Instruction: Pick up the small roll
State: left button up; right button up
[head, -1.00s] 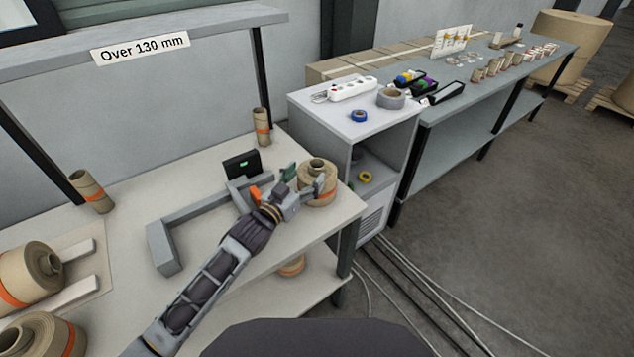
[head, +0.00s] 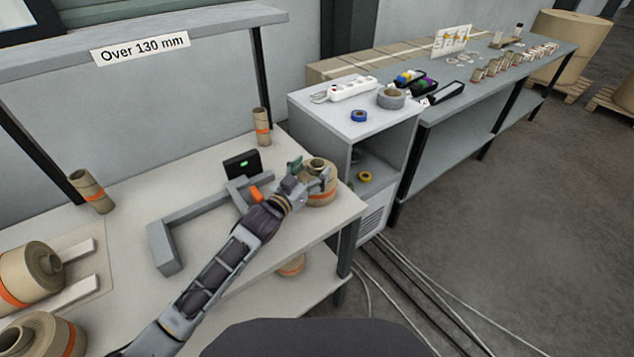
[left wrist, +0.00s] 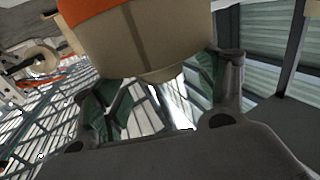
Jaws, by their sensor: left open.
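A small brown paper roll (head: 321,190) with an orange band stands on the right end of the pale table (head: 215,165). My left gripper (head: 310,173) is at this roll, with its fingers open and partly in front of it. In the left wrist view, the roll (left wrist: 145,42) fills the top middle. The open fingers with green pads (left wrist: 165,85) sit at either side of its lower part; I cannot tell whether they touch it. My right gripper is not in view.
A grey angled frame (head: 165,248) and a black device with a green display (head: 241,165) are by my arm. Larger rolls (head: 30,270) lie at the left. Narrow rolls (head: 91,191) (head: 262,127) stand farther back. A white cabinet (head: 345,120) is beyond the table.

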pick_arm(q)
jog(key=shift+x, duration=1.6)
jog(key=shift+d, duration=0.1)
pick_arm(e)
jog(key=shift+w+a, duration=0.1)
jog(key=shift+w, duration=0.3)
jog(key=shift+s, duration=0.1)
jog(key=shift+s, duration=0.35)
pick_arm(q)
jog(key=c, duration=1.4)
grip_shut()
jog(key=shift+w+r, duration=0.1)
jog(key=shift+r, duration=0.05)
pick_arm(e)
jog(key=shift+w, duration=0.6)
